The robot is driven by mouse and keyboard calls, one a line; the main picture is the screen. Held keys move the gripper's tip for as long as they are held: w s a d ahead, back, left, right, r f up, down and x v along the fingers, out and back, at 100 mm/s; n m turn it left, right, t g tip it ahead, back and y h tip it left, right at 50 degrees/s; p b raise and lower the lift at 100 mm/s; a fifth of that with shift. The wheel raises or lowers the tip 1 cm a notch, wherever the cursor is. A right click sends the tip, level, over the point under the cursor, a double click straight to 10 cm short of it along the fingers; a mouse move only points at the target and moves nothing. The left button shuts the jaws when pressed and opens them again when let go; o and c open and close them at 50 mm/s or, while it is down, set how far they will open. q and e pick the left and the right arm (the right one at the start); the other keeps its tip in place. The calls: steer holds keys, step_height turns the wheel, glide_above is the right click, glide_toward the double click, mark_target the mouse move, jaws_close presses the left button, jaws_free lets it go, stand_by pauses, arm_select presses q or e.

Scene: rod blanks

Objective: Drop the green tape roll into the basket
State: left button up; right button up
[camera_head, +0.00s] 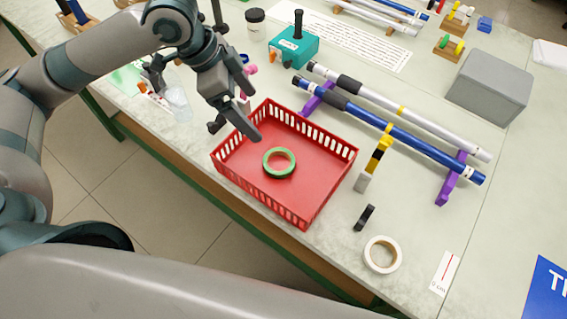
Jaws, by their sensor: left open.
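The green tape roll (267,161) lies flat on the floor of the red basket (334,172), near its middle. The basket stands on the table close to the front edge. My left gripper (236,130) is above the basket's back left corner, open and empty, apart from the roll. Its fingers point down toward the basket. My right gripper does not show.
A white tape roll (370,256) and a small black item (364,217) lie to the right of the basket. Blue and white rods (425,147) rest on purple stands behind it. A grey box (488,88) and a teal device (293,48) stand farther back.

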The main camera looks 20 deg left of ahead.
arm_select(q)
steer(key=shift+v, duration=1.75)
steer(key=shift+s+f, duration=0.1)
steer(key=shift+s, duration=0.05)
